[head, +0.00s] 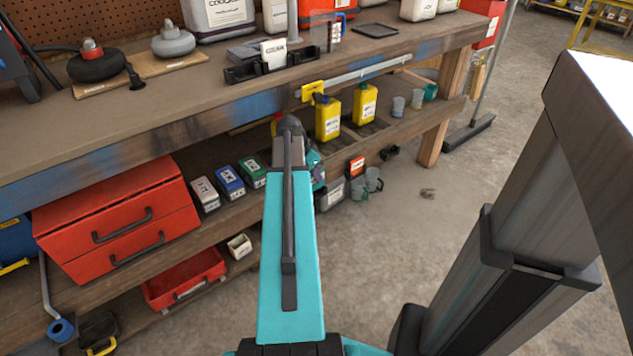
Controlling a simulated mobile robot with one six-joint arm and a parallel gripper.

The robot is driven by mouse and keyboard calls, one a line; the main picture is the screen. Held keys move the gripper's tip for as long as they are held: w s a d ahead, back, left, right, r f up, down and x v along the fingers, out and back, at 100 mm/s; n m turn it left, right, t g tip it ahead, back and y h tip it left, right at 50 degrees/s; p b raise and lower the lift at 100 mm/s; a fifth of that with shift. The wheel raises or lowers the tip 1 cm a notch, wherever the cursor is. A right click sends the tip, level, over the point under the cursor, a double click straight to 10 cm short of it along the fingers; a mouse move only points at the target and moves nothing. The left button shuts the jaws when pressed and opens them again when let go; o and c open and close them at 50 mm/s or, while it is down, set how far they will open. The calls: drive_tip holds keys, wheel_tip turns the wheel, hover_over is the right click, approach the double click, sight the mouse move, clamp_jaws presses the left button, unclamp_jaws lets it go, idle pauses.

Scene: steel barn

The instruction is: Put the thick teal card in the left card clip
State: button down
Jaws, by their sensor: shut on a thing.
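A low black holder (240,74) sits near the front edge of the bench top, and it may be the card clips. A white labelled block or card (273,55) stands upright at its middle. I cannot tell left and right clips apart with certainty. I cannot make out the thick teal card. My teal arm rises up the middle of the view, below and in front of the bench. A teal and dark part of my arm shows just right of its top end. My gripper's fingers are hidden, so their hold cannot be seen.
The wooden bench top (150,108) carries grey flat pieces (250,47) behind the holder, white jugs (218,15) and a dark tray (375,30). Yellow bottles (328,118) stand on the shelf below. A red drawer box (118,222) is at lower left. The floor (480,190) at right is open.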

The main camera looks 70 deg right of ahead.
sight(319, 187)
drive_tip(key=shift+f+b, duration=0.65)
drive_tip(key=shift+f, duration=1.1)
drive_tip(key=shift+f, duration=0.1)
drive_tip(key=c, duration=2.1)
unclamp_jaws()
drive_tip(key=p+v, duration=0.1)
drive_tip(key=v, duration=0.4)
drive_tip(key=shift+p, duration=0.3)
drive_tip(key=w+a+p, duration=0.1)
drive_tip(key=w+a, duration=0.5)
drive_tip(key=a, duration=0.4)
drive_tip(key=shift+w+p, duration=0.2)
drive_tip(key=shift+p, duration=0.1)
